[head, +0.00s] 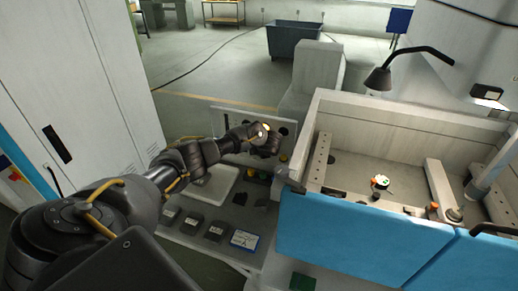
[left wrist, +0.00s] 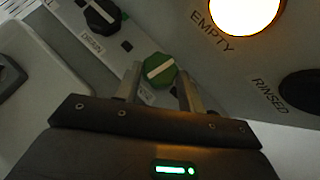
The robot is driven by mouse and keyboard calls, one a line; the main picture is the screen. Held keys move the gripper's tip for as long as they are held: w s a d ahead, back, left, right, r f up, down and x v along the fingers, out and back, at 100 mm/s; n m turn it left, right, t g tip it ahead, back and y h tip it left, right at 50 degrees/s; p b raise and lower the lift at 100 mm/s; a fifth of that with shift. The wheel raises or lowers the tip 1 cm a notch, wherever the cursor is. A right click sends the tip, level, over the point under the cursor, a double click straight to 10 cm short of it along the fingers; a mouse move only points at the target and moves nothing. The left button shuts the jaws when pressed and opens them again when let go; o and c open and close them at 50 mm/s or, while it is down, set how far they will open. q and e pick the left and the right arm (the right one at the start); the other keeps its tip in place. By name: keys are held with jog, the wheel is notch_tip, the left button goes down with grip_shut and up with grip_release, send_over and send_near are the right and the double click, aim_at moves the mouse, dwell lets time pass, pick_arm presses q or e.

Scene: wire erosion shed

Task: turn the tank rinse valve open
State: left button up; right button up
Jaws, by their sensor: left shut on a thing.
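In the left wrist view a green many-sided knob (left wrist: 158,69) with a pale bar across it sits on the grey panel; I take it as the rinse valve. The bar runs slantwise, up to the right. My left gripper (left wrist: 158,78) has one finger on each side of the knob and is shut on it. The label beside the knob is mostly hidden by a finger. In the head view my left gripper (head: 268,143) is at the panel and hides the knob. My right gripper is not in view.
A black knob (left wrist: 102,14) labelled DRAIN sits up left. The EMPTY lamp (left wrist: 245,8) glows; the RINSED lamp (left wrist: 302,90) is dark. The blue-fronted tank (head: 345,240) stands right of the gripper, a pale locker (head: 75,75) left. Floor behind the panel is open.

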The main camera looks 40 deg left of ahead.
pick_arm(q)
jog(key=shift+w+r+n+g+y, duration=0.15)
jog(key=shift+n+g+y, duration=0.25)
jog(key=shift+n+g, duration=0.5)
jog(key=shift+n, duration=0.3)
jog(key=o, duration=1)
jog(key=shift+w+f, duration=0.1)
jog(key=shift+f, duration=0.1)
jog(key=shift+c, duration=0.2)
jog(key=p+v, duration=0.1)
jog(key=v, duration=0.9)
jog(key=shift+d+r+p, duration=0.25)
jog(key=shift+d+p, duration=0.05)
jog(key=shift+p, duration=0.05)
